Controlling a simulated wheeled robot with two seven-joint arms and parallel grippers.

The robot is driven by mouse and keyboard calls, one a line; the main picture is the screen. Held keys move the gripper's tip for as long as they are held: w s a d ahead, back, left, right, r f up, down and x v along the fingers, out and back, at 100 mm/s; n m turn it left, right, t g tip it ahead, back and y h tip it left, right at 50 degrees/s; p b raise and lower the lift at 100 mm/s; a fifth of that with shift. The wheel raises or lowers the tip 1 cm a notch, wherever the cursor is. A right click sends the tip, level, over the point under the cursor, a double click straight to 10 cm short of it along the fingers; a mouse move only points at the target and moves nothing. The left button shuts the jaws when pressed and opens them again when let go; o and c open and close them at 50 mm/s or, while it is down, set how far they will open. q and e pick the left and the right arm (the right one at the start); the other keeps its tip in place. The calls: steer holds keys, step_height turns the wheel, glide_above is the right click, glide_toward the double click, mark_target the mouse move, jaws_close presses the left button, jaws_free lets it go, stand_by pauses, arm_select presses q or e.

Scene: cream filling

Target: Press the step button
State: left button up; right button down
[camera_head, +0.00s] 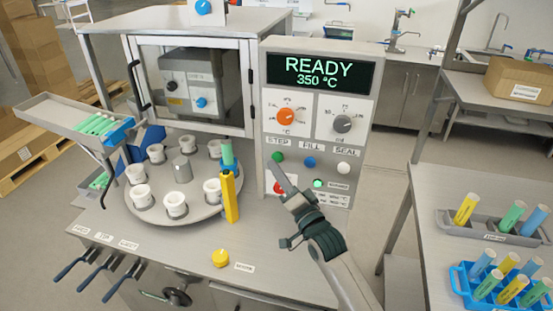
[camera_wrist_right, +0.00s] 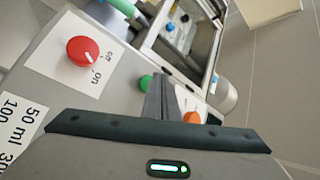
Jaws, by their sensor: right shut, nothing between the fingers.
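The green step button (camera_head: 278,157) sits under the STEP label on the machine's control panel (camera_head: 255,120). My right gripper (camera_head: 273,165) is shut and empty, with its fingertips just below the step button. In the right wrist view the shut fingers (camera_wrist_right: 163,90) point at the panel, and a green button (camera_wrist_right: 145,83) shows close beside them. I cannot tell whether the fingertips touch the button. The display (camera_head: 318,72) reads READY and 350 °C. My left gripper is not in view.
A blue fill button (camera_head: 310,162) and a white seal button (camera_head: 343,168) are to the right. A red knob (camera_wrist_right: 82,50) is near the fingers in the wrist view. A turntable (camera_head: 140,212) with white cups and a yellow post (camera_head: 231,198) stand left.

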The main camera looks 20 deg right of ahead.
steer(key=shift+w+d, duration=0.55)
steer(key=shift+w, duration=0.15)
stand_by(1.1)
steer(key=shift+s+a, duration=0.1)
stand_by(0.3)
steer(key=shift+s+a+p, duration=0.45)
steer(key=shift+s, duration=0.25)
steer(key=shift+s+a+p, duration=0.55)
steer(key=shift+s+a, duration=0.2)
steer(key=shift+s, duration=0.3)
steer(key=shift+s+a+p, duration=0.5)
steer(key=shift+s+a, duration=0.2)
steer(key=shift+s, duration=0.35)
